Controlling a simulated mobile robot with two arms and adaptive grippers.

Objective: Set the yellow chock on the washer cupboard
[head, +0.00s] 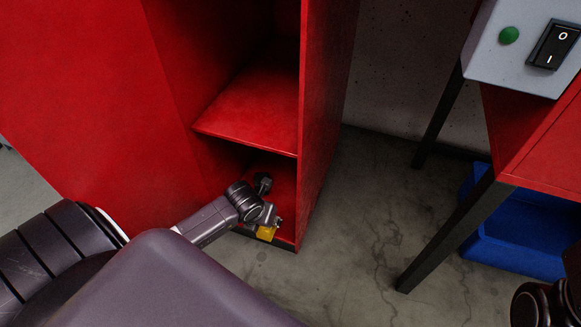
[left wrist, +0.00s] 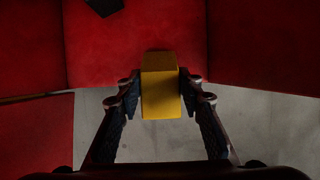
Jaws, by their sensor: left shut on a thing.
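The yellow chock (head: 266,233) is at the end of my left arm, low at the open front of the red cupboard (head: 323,110). My left gripper (head: 270,220) is shut on it. In the left wrist view, the chock (left wrist: 160,85) sits between the two fingers of the gripper (left wrist: 158,88), with red surfaces beyond and grey floor below. The gripper and arm hide part of the chock and of the cupboard's lowest compartment. I cannot tell whether the chock touches the cupboard's bottom. My right gripper is not seen.
A small dark object (head: 262,183) stands inside the lowest compartment, behind my gripper. A red shelf (head: 250,108) lies above it. At right are a dark-legged red table (head: 545,150), a grey switch box (head: 520,50) and a blue bin (head: 515,250). Concrete floor between is clear.

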